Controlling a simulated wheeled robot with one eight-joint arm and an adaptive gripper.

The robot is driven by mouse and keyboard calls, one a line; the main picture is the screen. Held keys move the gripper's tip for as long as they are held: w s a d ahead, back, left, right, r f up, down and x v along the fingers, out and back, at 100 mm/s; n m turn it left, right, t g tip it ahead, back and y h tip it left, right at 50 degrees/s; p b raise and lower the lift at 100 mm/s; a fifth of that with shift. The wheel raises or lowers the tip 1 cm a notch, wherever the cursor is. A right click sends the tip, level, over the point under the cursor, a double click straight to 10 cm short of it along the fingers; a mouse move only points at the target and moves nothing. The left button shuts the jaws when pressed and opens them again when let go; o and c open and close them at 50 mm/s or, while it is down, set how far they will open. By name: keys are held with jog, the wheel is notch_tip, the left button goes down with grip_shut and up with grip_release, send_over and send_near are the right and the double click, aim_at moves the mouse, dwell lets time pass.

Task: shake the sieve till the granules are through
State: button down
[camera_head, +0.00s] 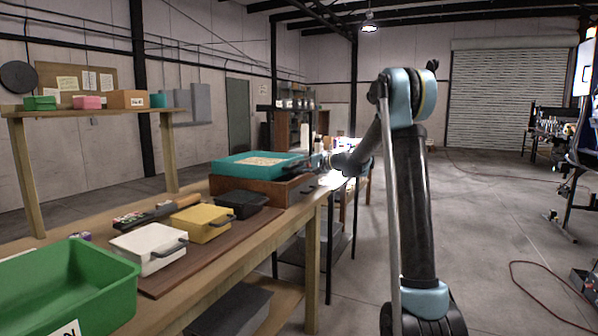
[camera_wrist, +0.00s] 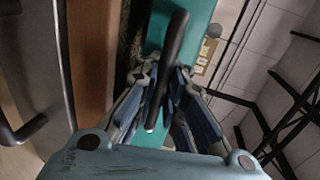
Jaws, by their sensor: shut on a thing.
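The sieve (camera_head: 236,172) is a teal, open-topped frame with pale granules (camera_head: 262,161) lying in it. It sits at the top of a brown wooden box (camera_head: 240,190) on the bench. My gripper (camera_head: 311,165) is at the sieve's right side. In the wrist view my gripper (camera_wrist: 166,82) is shut on the sieve's dark bar handle (camera_wrist: 177,38), which passes between the fingers. The sieve's teal wall (camera_wrist: 200,22) shows behind the handle. The inside of the wooden box below the sieve is hidden in the head view.
A black lidded box (camera_head: 241,204), a yellow one (camera_head: 201,223) and a white one (camera_head: 149,247) stand in a row on a brown board. A green bin (camera_head: 105,285) is at the near left.

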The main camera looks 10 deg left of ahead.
jog(key=c, duration=1.9)
grip_release()
jog(key=shift+c, duration=0.2)
jog(key=v, duration=1.2)
jog(key=shift+w+f, duration=0.1)
